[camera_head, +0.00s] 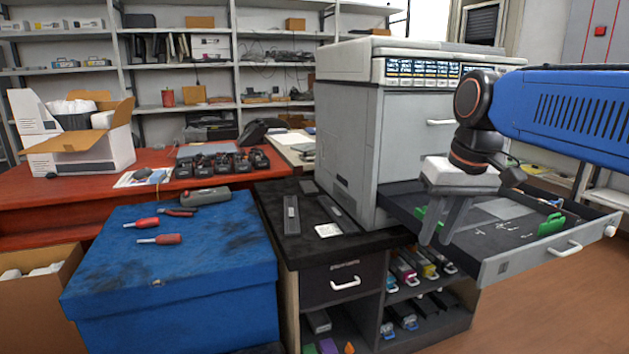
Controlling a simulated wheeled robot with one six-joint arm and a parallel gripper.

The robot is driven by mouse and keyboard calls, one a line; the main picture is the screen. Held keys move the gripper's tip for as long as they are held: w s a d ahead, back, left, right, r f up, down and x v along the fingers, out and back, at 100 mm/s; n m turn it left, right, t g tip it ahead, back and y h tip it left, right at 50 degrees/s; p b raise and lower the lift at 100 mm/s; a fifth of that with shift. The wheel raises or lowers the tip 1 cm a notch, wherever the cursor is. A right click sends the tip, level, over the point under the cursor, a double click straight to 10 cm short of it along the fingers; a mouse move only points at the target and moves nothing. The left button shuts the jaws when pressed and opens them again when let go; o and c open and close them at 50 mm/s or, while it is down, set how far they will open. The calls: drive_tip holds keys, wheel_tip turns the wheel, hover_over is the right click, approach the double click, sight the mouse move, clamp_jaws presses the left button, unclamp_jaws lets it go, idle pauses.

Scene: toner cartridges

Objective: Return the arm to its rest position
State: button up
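My gripper (436,240) hangs from the end of my blue arm, which reaches in from the right edge. Its white body is at the top and two grey fingers point down. The fingers are apart with nothing visible between them, so it is open and empty. It appears in front of the grey printer (352,150) and over the left part of its pulled-out drawer (515,266). Whether the fingertips are inside the drawer or above it is hard to tell. The drawer holds a green piece at its left (421,215) and another at its right (551,224).
Toner cartridges (404,271) lie on the shelves of the black-topped cabinet (345,252) under the printer. A blue box (190,260) with red-handled tools stands at left. A red table (60,192) carries an open carton (85,150). Floor (560,310) shows free at right.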

drive_tip(key=s+d+f+m+t+h, duration=0.1)
drive_tip(key=s+d+f, duration=0.4)
drive_tip(key=s+f, duration=1)
wheel_tip(320, 180, down, 3)
drive_tip(key=shift+d+f+t, duration=0.15)
drive_tip(key=shift+d+t, duration=0.05)
drive_tip(key=shift+t, duration=0.6)
